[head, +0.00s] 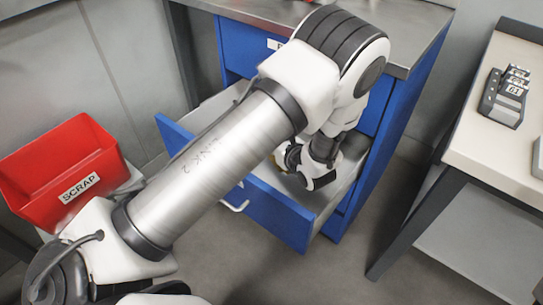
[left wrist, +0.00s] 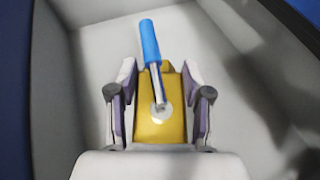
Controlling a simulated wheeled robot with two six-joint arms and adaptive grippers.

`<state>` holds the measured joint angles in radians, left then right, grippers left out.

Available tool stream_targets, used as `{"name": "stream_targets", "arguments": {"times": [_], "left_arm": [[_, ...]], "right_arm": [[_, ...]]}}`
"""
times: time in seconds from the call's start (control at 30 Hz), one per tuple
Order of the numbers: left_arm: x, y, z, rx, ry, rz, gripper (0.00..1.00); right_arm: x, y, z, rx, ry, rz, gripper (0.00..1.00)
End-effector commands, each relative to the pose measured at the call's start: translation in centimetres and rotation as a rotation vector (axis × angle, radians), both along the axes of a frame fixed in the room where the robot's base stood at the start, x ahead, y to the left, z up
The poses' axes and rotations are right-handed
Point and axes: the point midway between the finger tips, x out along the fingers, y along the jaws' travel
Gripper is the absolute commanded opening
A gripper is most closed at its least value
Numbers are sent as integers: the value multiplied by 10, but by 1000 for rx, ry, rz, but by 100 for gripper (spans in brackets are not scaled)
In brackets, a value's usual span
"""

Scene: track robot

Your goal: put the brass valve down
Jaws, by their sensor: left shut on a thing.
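The brass valve (left wrist: 174,118) shows in the left wrist view as a yellow body with a silver lever and a blue handle. My left gripper (left wrist: 160,105) is shut on it, one finger on each side of the body. Around it are the pale floor and walls of an open drawer (left wrist: 92,10). In the head view the blue-fronted drawer (head: 289,225) is pulled out of the cabinet, and my left gripper (head: 290,165) reaches down inside it. My arm hides most of the valve there. I cannot tell whether the valve touches the drawer floor. My right gripper is not in view.
A red bin labelled SCRAP (head: 62,170) stands at the left. The blue cabinet (head: 383,135) has a grey metal top. A white-topped table (head: 490,150) with a grey device (head: 505,96) stands at the right. The drawer floor beside the valve looks clear.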

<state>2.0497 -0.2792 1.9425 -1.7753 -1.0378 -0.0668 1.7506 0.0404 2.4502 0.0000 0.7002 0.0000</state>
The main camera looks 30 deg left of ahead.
Motion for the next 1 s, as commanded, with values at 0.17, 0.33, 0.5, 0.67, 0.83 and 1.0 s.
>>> {"name": "stream_targets", "arguments": {"times": [0.17, 0.33, 0.5, 0.67, 0.83, 1.0], "left_arm": [[0, 0, -29, 0, 0, -1, 0], [0, 0, -57, -1, 0, 0, 0], [1, 0, -58, 0, -2, 0, 0], [0, 0, -62, 0, -2, -1, 0], [0, 0, -67, 0, -2, -1, 0], [0, 0, -71, 0, -2, -1, 0]], "right_arm": [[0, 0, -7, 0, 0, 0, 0], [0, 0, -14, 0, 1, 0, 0], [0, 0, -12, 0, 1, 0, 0], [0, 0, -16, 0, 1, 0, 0], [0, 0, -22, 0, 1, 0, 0], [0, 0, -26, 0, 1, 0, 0]]}}
